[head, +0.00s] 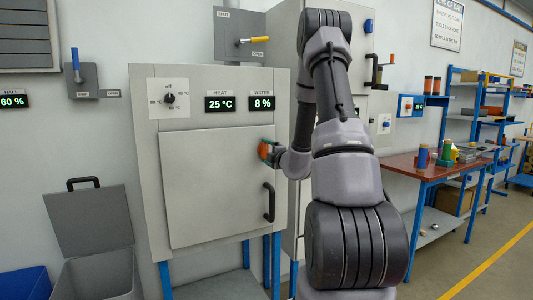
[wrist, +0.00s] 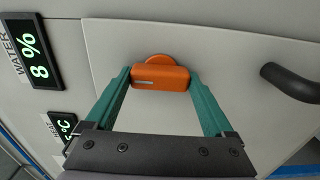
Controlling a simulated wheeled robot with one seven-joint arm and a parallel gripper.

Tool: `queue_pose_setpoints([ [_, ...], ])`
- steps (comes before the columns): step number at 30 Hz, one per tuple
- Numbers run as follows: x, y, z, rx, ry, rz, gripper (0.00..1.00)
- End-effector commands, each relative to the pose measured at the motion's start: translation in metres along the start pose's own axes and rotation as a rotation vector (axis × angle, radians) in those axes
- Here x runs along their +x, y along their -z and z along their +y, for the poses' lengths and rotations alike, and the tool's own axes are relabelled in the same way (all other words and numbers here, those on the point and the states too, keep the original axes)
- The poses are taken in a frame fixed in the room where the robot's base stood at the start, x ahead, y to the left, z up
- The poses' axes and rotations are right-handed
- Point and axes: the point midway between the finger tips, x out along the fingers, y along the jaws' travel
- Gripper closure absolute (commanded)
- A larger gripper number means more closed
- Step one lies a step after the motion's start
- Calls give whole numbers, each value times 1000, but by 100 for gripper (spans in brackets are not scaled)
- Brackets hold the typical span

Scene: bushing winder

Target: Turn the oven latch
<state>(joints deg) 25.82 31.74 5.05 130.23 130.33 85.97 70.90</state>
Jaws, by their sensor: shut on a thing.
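The oven (head: 206,188) is a grey cabinet with a closed, flat door. The oven latch (wrist: 160,78) is an orange bar on a round orange base on the door face. In the wrist view it lies between the green fingers of my gripper (wrist: 161,86), which is shut on it. In the head view my gripper (head: 267,152) is at the upper right of the oven door, and the latch is largely hidden by it. The black door handle (head: 269,202) is below the latch and shows at the right in the wrist view (wrist: 290,82).
The oven's temperature dial (head: 169,97) and green displays (head: 233,103) are above the door. An open grey bin (head: 98,275) stands at the lower left. A red-topped workbench (head: 405,168) stands to the right. The floor in front of the bench is clear.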

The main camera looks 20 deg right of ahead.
Motion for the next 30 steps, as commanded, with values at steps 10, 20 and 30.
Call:
queue_pose_setpoints([
  [10, -3, -1, 0, 1, 1, -1, 0],
  [20, -58, -1, -1, 2, 2, -4, 0],
  [30, -105, -1, -1, 1, 2, -3, 0],
])
